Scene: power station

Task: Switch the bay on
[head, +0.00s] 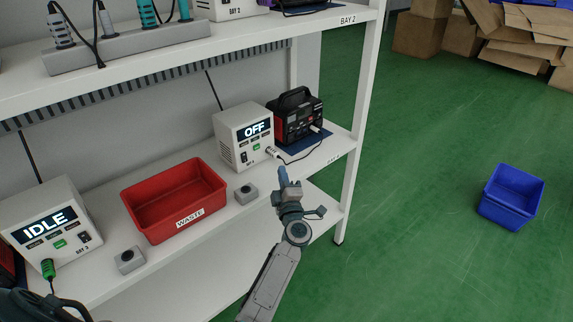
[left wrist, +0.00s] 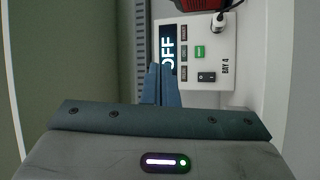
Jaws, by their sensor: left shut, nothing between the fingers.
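The white bay box (head: 232,128) on the lower shelf has a lit display reading OFF. It also shows sideways in the left wrist view (left wrist: 222,52), labelled BAY 4, with a green button (left wrist: 200,51) and a black rocker switch (left wrist: 206,77). A white plug (head: 271,152) is at its front, with a cable running to the right. A black and red power station (head: 298,117) stands at its right on a dark mat. My left gripper (head: 283,172) is shut and empty, in front of the box and apart from it. Its blue fingers (left wrist: 160,84) partly cover the display's edge in the wrist view. My right gripper is not seen.
A red WASTE bin (head: 177,222) and two small grey button boxes (head: 246,194) (head: 130,260) stand along the shelf. A bay box reading IDLE (head: 48,232) is at the left. A shelf post (head: 357,130) stands at the right. A blue crate (head: 511,197) is on the green floor.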

